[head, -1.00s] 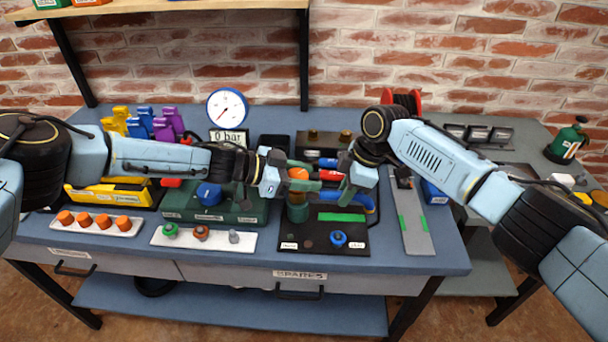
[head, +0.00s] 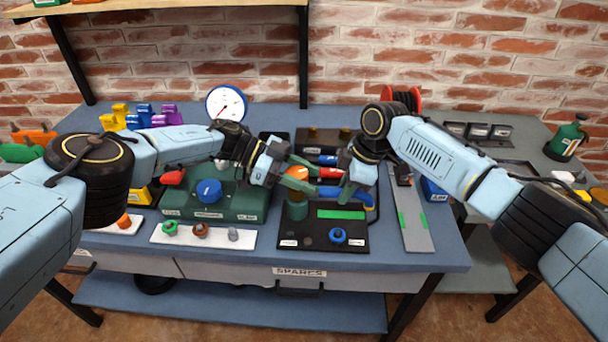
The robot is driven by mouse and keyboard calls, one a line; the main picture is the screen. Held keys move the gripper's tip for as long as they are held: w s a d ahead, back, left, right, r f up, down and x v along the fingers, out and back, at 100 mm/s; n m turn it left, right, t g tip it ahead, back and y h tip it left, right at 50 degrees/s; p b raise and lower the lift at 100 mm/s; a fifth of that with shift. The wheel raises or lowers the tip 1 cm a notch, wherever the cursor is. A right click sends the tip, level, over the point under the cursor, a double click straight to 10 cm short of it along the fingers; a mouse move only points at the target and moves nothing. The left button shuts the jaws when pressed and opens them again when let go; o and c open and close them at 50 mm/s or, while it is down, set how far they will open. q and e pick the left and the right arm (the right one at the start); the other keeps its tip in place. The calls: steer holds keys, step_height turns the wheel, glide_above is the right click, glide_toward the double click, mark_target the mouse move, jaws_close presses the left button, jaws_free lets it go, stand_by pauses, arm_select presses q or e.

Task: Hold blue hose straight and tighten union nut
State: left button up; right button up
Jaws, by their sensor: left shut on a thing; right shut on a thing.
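The blue hose (head: 363,199) curves at the right of a black board (head: 310,241) on the bench. My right gripper (head: 345,194) is shut on the hose near its straight end; its green fingers hide part of it. An orange round part (head: 297,172), which looks like the union nut, sits above a green cylinder (head: 297,207). My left gripper (head: 303,175) has its green fingers around this orange part and is shut on it. The fingertips lie close to the blue hose end; the exact contact is hidden.
A green block with a blue knob (head: 208,190) stands left of the board. A white tray of small fittings (head: 203,236) lies in front. A round gauge (head: 226,103) stands behind. A grey strip (head: 411,222) lies at right. A blue ring (head: 338,236) rests on the board.

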arm_select(q)
steer(key=shift+w+r, duration=0.1)
steer(key=shift+r, duration=0.05)
steer(key=o, duration=1)
steer(key=v, duration=1.2)
